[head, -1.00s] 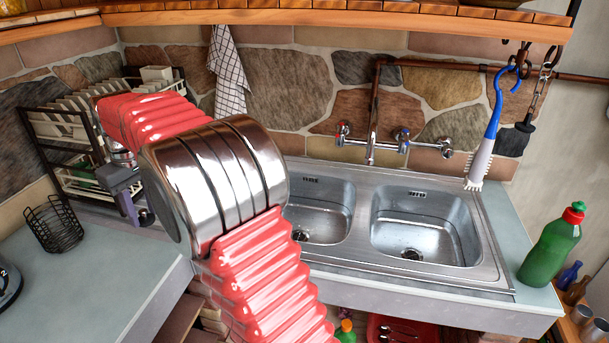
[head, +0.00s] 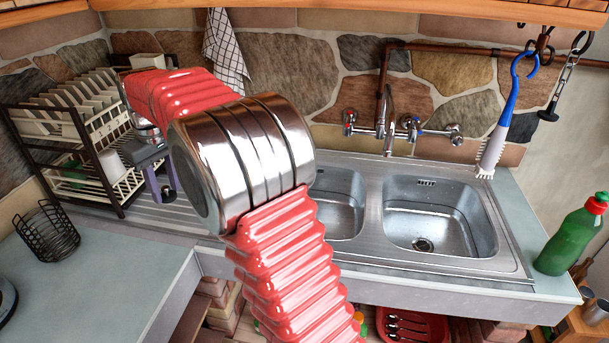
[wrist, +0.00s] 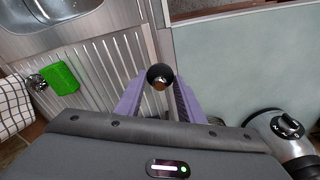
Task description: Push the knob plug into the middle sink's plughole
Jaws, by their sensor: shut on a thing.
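My gripper (wrist: 160,98) has purple fingers shut on the knob plug (wrist: 160,77), a dark round piece with a coppery centre. In the head view my gripper (head: 155,180) is at the left, over the draining board beside the dish rack, with the dark plug (head: 168,194) at its lower end. Two sink bowls show in the head view: a right one (head: 465,232) with its plughole (head: 423,245) visible, and one left of it (head: 345,212), partly behind my arm. That one's plughole is hidden. I cannot tell whether another bowl is hidden.
The dish rack (head: 110,160) stands close left of my gripper. Taps (head: 410,128) rise behind the bowls; a brush (head: 494,150) hangs at the right. A green bottle (head: 572,240) stands right. A green sponge (wrist: 62,78) lies on the draining board (wrist: 105,75).

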